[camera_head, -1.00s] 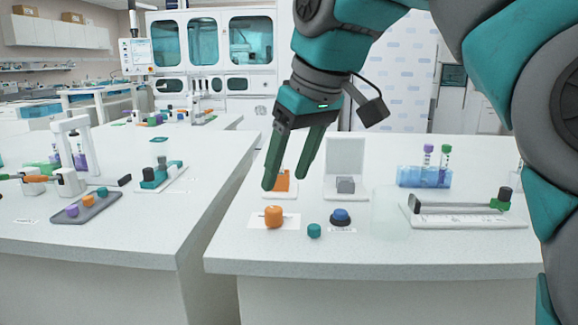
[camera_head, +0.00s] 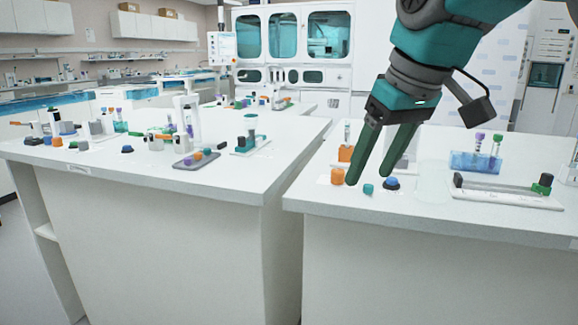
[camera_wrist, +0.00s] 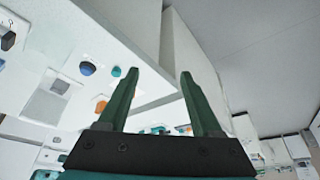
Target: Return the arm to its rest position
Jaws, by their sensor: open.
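My gripper (camera_head: 368,181) is open and empty, with two green fingers pointing down over the front left part of the right bench (camera_head: 420,212) in the head view. An orange knob (camera_head: 337,176) shows just left of the fingertips, and a small teal cap (camera_head: 368,189) lies between them in the picture. I cannot tell the height of the fingertips above the bench. The wrist view shows the fingers (camera_wrist: 158,75) apart with nothing between them, pointing past the bench edge toward the grey floor (camera_wrist: 240,45).
A blue button (camera_head: 392,183) stands right of the fingers. A blue tube rack (camera_head: 475,163) and a white slide track (camera_head: 505,195) lie further right. The left bench (camera_head: 215,180) carries several small devices and a grey tray (camera_head: 196,160). A gap separates the benches.

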